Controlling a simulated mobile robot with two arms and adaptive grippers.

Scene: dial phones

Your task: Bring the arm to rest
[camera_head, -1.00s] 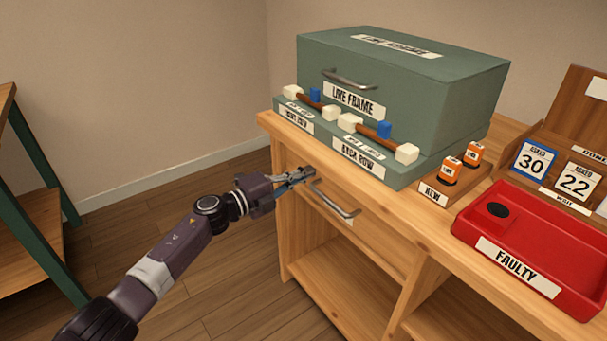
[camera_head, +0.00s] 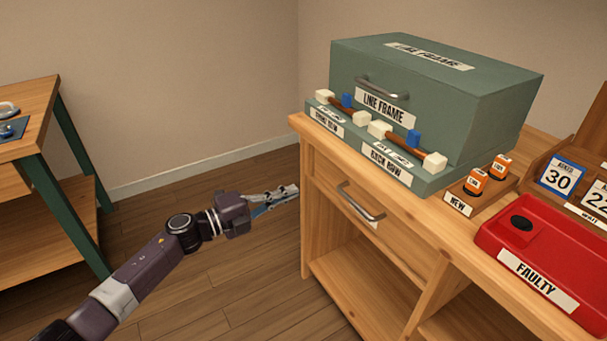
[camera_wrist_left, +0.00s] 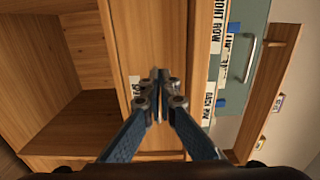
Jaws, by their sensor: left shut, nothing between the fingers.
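My left gripper (camera_head: 284,196) is shut and empty in the head view. It hangs over the floor just left of the wooden cabinet, apart from the drawer handle (camera_head: 361,202). The cabinet drawer (camera_head: 335,190) looks closed. In the left wrist view the shut fingers (camera_wrist_left: 159,75) show in front of the cabinet drawer front (camera_wrist_left: 140,30). My right gripper is not in view.
The green line frame box (camera_head: 440,85) stands on the cabinet top (camera_head: 440,215). Beside it are a NEW holder with orange pieces (camera_head: 476,181) and a red FAULTY tray (camera_head: 590,313). A green-legged table (camera_head: 40,90) stands at the left. Floor between is clear.

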